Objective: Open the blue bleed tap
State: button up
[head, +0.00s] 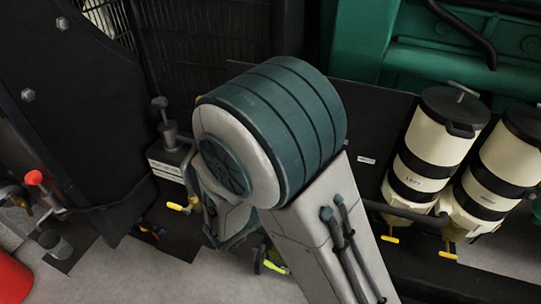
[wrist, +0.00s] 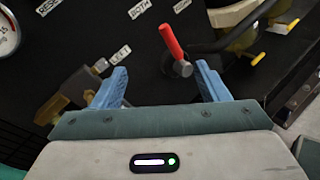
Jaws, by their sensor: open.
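I cannot make out a blue bleed tap in either view. My gripper (wrist: 160,84) is open and empty in the wrist view, its two light-blue fingers spread apart. A lever with a red grip (wrist: 171,41) stands beyond the fingertips, between them in the picture, nearer the right finger; contact is not visible. Labels around it read LEFT (wrist: 121,54) and BOTH (wrist: 139,9). A brass-coloured fitting (wrist: 75,88) lies behind the left finger.
Two cream canisters with black bands, the left one (head: 419,158) and the right one (head: 502,160), stand at right with yellow-handled taps (head: 390,239) below. A red-handled valve (head: 34,178) is at left. A gauge (wrist: 7,38) shows in the wrist view. Grey floor (head: 170,272) is in front.

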jog(key=a+f+n+t+y, duration=0.3)
jog(key=a+n+t+y, duration=0.3)
jog(key=a, duration=0.5)
jog(key=shift+n+h, duration=0.4)
jog(key=shift+n, duration=0.2)
jog(key=p+x, duration=0.1)
jog(key=x, duration=1.3)
jog(key=shift+w+d, duration=0.1)
jog(key=shift+w, duration=0.1)
jog(key=c, duration=0.9)
